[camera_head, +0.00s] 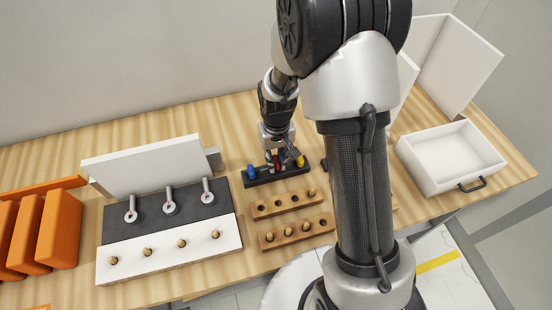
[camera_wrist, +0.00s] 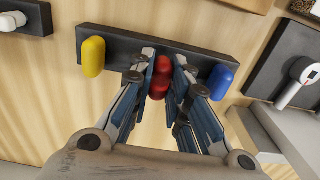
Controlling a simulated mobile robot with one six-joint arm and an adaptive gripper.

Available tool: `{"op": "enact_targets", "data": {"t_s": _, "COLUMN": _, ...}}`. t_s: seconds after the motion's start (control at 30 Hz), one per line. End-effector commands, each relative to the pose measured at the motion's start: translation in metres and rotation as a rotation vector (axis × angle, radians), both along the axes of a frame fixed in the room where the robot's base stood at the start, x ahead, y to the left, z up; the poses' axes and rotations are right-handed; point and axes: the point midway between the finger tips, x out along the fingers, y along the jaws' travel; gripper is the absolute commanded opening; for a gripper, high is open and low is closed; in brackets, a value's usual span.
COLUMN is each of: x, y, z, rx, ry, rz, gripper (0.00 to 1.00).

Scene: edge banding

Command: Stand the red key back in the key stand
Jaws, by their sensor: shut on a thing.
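The black key stand (camera_head: 262,180) is on the table near the middle; in the wrist view it (camera_wrist: 125,41) runs across the top. A blue key (camera_head: 251,170) stands at its left end and a yellow key (camera_head: 300,162) towards its right end. In the wrist view, the yellow key (camera_wrist: 93,57) is on the left and the blue key (camera_wrist: 221,82) on the right. My gripper (camera_wrist: 165,62) is shut on the red key (camera_wrist: 159,86), between the other two, over the stand's middle. The red key's lower end is hidden, so I cannot tell whether it is seated.
Wooden blocks (camera_head: 268,242) with holes and several pegs lie in front of the stand. A dark panel (camera_head: 150,228) with several metal-handled parts is at left, beside orange pieces (camera_head: 63,228). A white drawer-like box (camera_head: 430,180) stands at right. My arm hides part of the table.

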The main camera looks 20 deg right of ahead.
Motion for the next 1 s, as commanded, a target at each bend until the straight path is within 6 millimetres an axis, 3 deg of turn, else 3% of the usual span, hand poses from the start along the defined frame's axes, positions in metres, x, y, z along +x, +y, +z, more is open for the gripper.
{"op": "enact_targets", "data": {"t_s": 1.0, "x": 0.000, "y": 0.000, "z": -0.013, "rx": 0.000, "ry": 0.000, "rz": 0.000, "gripper": 0.00}}
